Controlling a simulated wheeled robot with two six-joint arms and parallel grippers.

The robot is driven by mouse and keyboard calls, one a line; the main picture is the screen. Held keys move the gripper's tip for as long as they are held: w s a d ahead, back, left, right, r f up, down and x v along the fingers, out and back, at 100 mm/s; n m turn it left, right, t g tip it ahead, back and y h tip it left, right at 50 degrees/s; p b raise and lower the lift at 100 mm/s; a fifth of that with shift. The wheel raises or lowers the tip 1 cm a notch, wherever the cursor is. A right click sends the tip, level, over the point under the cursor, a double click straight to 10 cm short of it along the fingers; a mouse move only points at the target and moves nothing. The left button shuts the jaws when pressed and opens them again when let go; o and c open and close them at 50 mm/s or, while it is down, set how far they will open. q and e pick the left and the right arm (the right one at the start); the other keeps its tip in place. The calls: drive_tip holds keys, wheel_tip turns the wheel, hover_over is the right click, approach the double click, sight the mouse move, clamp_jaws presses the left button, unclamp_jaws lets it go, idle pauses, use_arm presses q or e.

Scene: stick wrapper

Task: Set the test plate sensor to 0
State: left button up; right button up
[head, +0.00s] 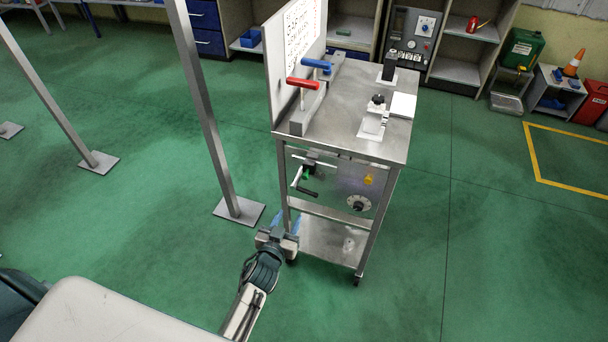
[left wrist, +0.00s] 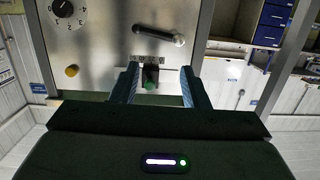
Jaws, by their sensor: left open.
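A steel front panel (head: 332,180) is on the side of a metal cart. It carries a round black dial (head: 358,203) with a marked scale, which also shows at the upper left of the left wrist view (left wrist: 63,9). The dial's setting is too small to read. Left of it in the head view is a small black switch with a green part (head: 306,172). My left gripper (head: 282,223) is open and low in front of the cart. In the left wrist view the green part (left wrist: 150,85) appears between the open fingers (left wrist: 159,68), apart from them. My right gripper is out of view.
Red (head: 303,83) and blue (head: 317,64) handles stand on the cart top (head: 350,92). A metal post (head: 205,110) stands left of the cart.

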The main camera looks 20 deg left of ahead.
use_arm(q)
drive_tip(key=t, duration=0.2)
approach(304, 178)
drive_tip(key=shift+h, duration=0.3)
drive_tip(key=w, duration=0.6)
drive_tip(key=w+b, duration=0.1)
drive_tip(key=w, duration=0.2)
drive_tip(key=shift+w+r, duration=0.25)
drive_tip(key=shift+w, duration=0.6)
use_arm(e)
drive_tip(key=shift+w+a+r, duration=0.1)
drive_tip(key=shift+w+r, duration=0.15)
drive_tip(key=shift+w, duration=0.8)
